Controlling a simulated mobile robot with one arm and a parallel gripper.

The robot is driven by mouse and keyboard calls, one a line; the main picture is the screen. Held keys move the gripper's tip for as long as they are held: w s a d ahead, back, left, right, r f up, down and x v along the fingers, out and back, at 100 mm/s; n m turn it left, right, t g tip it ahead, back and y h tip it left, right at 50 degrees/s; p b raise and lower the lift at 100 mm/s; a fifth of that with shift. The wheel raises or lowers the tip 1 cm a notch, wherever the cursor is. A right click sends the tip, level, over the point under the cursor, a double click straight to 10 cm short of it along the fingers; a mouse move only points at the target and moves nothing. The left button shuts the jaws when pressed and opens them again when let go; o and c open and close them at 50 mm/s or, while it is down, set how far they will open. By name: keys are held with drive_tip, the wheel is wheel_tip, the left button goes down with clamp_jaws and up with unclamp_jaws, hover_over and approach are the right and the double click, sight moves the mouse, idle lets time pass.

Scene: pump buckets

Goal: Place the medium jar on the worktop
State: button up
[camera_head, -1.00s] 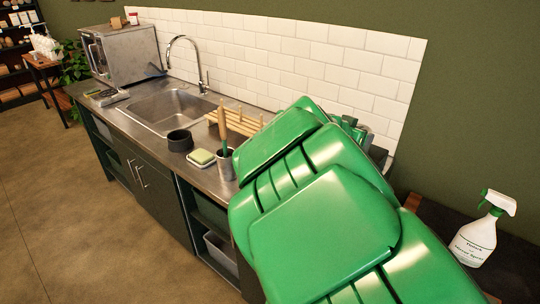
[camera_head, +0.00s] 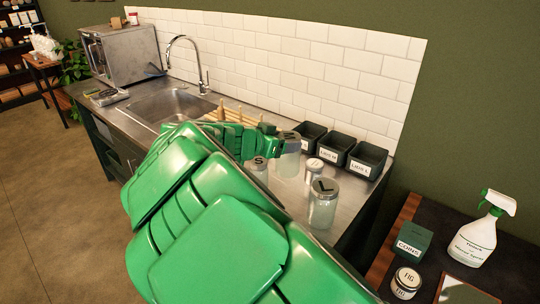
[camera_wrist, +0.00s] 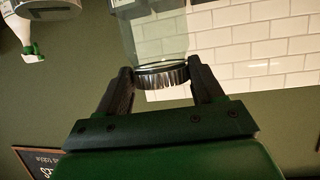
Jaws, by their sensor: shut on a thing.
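The medium jar (camera_head: 290,162), a clear glass jar with a grey lid marked M, is at the right part of the steel worktop (camera_head: 285,190). My gripper (camera_head: 281,146) is shut on its lid, coming from the left. In the wrist view the fingers (camera_wrist: 161,80) press on both sides of the ribbed lid, and the glass of the jar shows above it in the picture. The jar looks upright in the head view. I cannot tell whether its base touches the worktop.
Jars marked S (camera_head: 257,168) and L (camera_head: 323,203) and a small lidded jar (camera_head: 313,170) stand close by. Black bins (camera_head: 367,160) line the tiled wall. A spray bottle (camera_head: 473,240) and green box (camera_head: 413,241) are on the side table. My arm hides the worktop's front.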

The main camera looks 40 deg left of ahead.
wheel_tip(320, 180, down, 12)
drive_tip(key=shift+w+d+f, duration=0.1)
idle(0.7)
drive_tip(key=o, duration=1.6)
drive_tip(key=v, duration=1.2)
